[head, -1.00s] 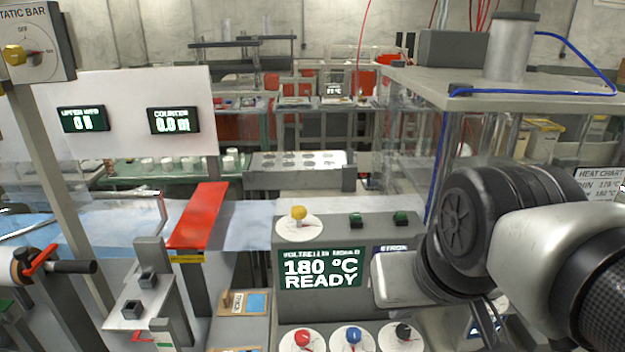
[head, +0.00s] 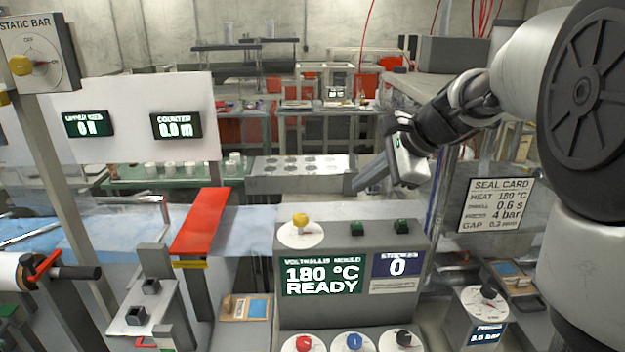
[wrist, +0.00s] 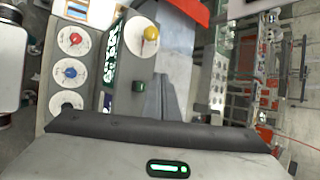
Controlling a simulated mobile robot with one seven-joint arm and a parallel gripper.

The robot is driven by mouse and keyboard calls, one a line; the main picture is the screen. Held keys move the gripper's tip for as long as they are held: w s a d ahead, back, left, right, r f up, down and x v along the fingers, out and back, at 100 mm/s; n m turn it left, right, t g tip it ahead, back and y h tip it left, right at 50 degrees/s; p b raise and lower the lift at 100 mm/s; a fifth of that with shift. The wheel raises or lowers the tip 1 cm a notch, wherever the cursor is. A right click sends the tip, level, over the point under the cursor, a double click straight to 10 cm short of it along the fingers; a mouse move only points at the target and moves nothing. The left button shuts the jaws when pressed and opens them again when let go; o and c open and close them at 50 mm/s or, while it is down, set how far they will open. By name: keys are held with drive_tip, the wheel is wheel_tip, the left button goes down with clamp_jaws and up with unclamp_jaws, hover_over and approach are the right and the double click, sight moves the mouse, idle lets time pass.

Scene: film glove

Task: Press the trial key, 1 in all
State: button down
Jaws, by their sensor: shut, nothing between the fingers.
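The grey control console (head: 340,250) stands at the centre of the head view. The console screen (head: 322,276) reads 180 °C READY, and the strokes display (head: 397,266) reads 0. My gripper (head: 358,186) is shut and empty, above and behind the keys, touching neither.
A yellow knob (head: 300,220) stands on the console's left top. A red bar (head: 201,220) lies to the left. A metal tray with holes (head: 300,172) is behind. A seal card (head: 496,205) hangs at right.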

sight(357, 224)
drive_tip(key=w+m, duration=0.1)
drive_tip(key=w, duration=0.1)
drive_tip(key=w+d+m, duration=0.1)
drive_tip(key=w, duration=0.1)
drive_tip(key=shift+d+f+y, duration=0.2)
drive_tip(key=shift+y, duration=0.1)
wheel_tip(357, 224, down, 9)
drive_tip(key=b, duration=0.7)
drive_tip(key=shift+r, duration=0.1)
idle(1.6)
drive_tip(key=shift+f+b, duration=0.45)
drive_tip(key=shift+f+b, duration=0.35)
drive_tip(key=shift+f, duration=0.15)
idle(0.5)
drive_tip(key=shift+r+p, duration=0.85)
drive_tip(key=shift+r, duration=0.1)
